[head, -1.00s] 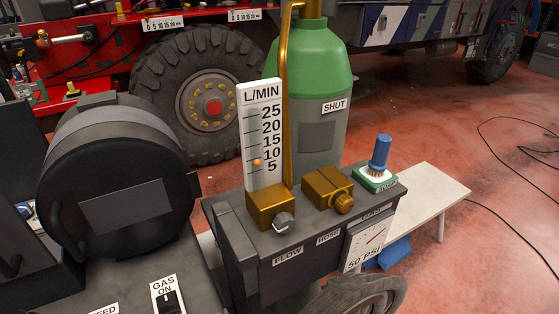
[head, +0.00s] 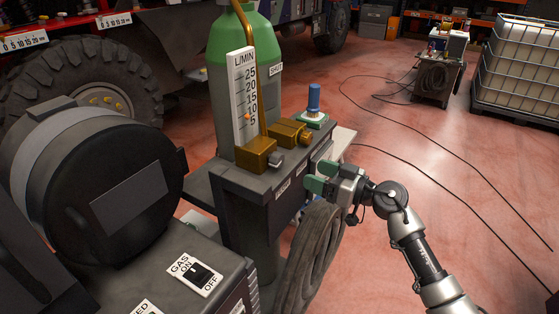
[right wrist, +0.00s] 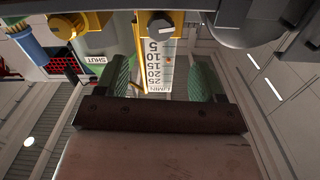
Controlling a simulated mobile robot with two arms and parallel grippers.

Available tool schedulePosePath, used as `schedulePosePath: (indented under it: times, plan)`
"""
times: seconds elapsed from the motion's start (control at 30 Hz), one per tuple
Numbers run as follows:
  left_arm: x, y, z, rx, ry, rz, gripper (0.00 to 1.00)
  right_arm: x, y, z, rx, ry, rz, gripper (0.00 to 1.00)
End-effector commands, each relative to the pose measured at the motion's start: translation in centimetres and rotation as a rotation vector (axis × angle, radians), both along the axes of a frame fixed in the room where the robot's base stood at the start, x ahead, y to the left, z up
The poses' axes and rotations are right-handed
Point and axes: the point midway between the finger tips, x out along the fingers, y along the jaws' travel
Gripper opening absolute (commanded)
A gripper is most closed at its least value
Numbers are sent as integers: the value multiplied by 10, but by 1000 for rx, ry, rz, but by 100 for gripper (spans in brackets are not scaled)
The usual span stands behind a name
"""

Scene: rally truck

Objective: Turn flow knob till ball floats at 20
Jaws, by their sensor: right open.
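The flow meter's white scale (head: 243,95) stands upright on the cart, marked 5 to 25. Its small orange ball (head: 248,117) sits between 5 and 10. The grey flow knob (head: 276,164) is on the front of the brass block (head: 254,154) at the scale's foot. My right gripper (head: 320,177) is open and empty, apart from the knob, to its right by the cart's front. In the right wrist view, which looks upside down, the knob (right wrist: 160,28) shows beyond and between the open green fingers (right wrist: 160,78). My left gripper is out of view.
A second brass valve (head: 290,133) and a blue-handled brush (head: 314,100) are right of the scale. A green-topped cylinder (head: 228,45) stands behind. A gas switch (head: 197,273) is at front. Red floor at right is open, with cables.

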Motion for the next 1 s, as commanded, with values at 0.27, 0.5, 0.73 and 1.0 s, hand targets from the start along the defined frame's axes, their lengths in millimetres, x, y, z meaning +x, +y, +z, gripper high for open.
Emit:
schedulePosePath:
  times: [0.27,0.5,0.73,1.0]
  plan:
    - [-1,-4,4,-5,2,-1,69,19,28,6,-2,4,7,69]
    - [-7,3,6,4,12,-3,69,46,65,5,-1,6,6,69]
    - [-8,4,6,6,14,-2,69,61,85,4,-3,5,6,69]
    - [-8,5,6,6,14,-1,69,63,88,4,-4,4,5,69]
